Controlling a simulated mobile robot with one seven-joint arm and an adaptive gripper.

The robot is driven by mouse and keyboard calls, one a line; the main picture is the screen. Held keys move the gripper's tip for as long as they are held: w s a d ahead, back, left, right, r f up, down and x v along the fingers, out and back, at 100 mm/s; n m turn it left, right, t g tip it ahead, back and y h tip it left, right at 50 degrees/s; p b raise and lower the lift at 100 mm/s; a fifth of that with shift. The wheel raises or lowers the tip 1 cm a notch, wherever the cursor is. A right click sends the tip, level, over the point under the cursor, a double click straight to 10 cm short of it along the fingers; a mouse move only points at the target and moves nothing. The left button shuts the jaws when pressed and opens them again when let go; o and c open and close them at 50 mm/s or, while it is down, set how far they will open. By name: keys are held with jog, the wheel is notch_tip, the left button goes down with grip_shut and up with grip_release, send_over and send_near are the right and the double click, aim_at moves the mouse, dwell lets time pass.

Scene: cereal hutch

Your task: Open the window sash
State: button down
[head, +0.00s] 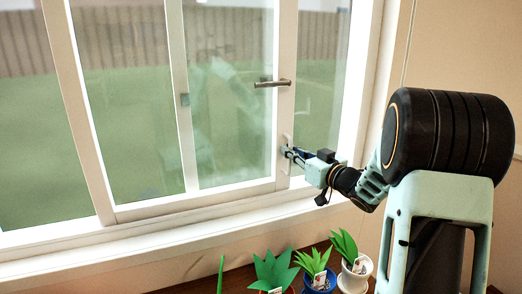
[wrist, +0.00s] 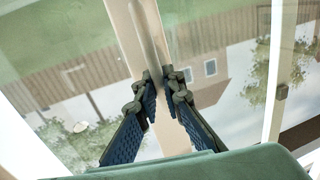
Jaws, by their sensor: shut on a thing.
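The window sash (head: 284,50) is a white-framed glass panel in a larger white window frame. A grey lever (head: 272,83) sticks out sideways from its right stile. Lower on that stile is an upright pull handle (head: 286,141), partly hidden by my gripper (head: 288,152). In the wrist view my gripper (wrist: 161,92) has its two dark fingers on either side of the lower end of a slim grey handle bar (wrist: 146,30), shut on it. The exact finger contact is hard to see.
A white sill (head: 150,243) runs below the window. Potted plants stand on a brown surface under it, including a blue pot (head: 320,283) and a white pot (head: 355,275) below my arm. A beige wall (head: 455,45) is to the right.

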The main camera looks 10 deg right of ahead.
jog(key=w+d+p, duration=0.1)
jog(key=w+d, duration=0.1)
jog(key=d, duration=0.7)
jog(key=shift+r+p, duration=0.15)
jog(key=shift+p, duration=0.2)
jog(key=c, duration=2)
grip_release()
jog(key=shift+c, duration=0.2)
jog(key=shift+s, duration=0.1)
jog(key=v, duration=1.2)
